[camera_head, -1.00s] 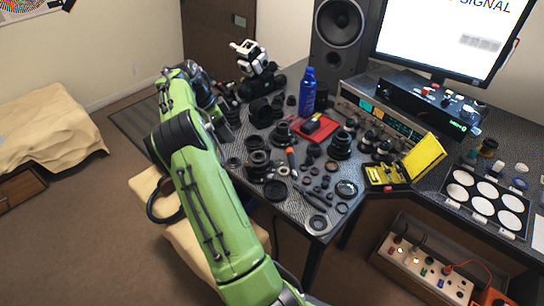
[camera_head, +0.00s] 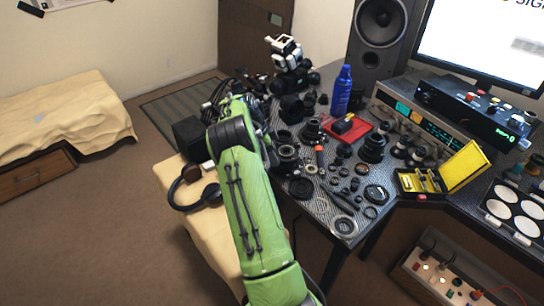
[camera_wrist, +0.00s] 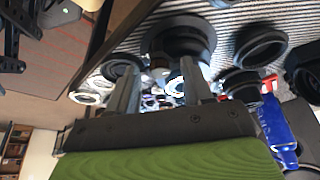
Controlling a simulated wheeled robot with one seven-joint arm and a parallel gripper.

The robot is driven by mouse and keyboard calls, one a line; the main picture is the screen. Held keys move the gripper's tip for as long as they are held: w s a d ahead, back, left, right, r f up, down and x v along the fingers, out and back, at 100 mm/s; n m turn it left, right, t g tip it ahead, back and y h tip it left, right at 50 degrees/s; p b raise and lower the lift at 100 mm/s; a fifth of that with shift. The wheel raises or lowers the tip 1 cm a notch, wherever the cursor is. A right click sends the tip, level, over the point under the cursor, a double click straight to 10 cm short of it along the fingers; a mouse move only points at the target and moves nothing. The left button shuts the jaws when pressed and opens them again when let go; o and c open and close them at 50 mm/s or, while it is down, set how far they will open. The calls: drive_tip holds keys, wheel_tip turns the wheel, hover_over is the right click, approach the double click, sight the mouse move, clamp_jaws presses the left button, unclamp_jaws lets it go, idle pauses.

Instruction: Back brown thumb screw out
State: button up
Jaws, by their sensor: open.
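I cannot pick out the brown thumb screw for certain among the small dark parts on the table. In the wrist view my gripper (camera_wrist: 163,90) is open, its two grey fingers apart with nothing held between them. Dark round lens parts (camera_wrist: 180,38) show beyond the fingertips, and a bright-rimmed ring (camera_wrist: 172,86) shows in the gap, apparently farther off. In the head view my green arm reaches up along the table's left edge, and I cannot make out the fingers there. Several lens barrels and rings, one a dark barrel (camera_head: 372,148), stand on the dark table (camera_head: 312,208).
A blue bottle (camera_head: 342,92) and red tray (camera_head: 345,130) stand mid-table. Headphones (camera_head: 205,194) lie on a beige seat (camera_head: 222,240) beside my arm.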

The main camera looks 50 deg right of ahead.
drive_tip(key=shift+c, duration=0.4)
clamp_jaws()
drive_tip(key=shift+s+f+n+t+b, duration=0.15)
drive_tip(key=shift+n+t+b, duration=0.15)
drive_tip(key=shift+n+b, duration=0.4)
drive_tip(key=shift+n+h, duration=0.3)
drive_tip(key=shift+n, duration=0.6)
drive_tip(key=shift+o, duration=0.4)
unclamp_jaws()
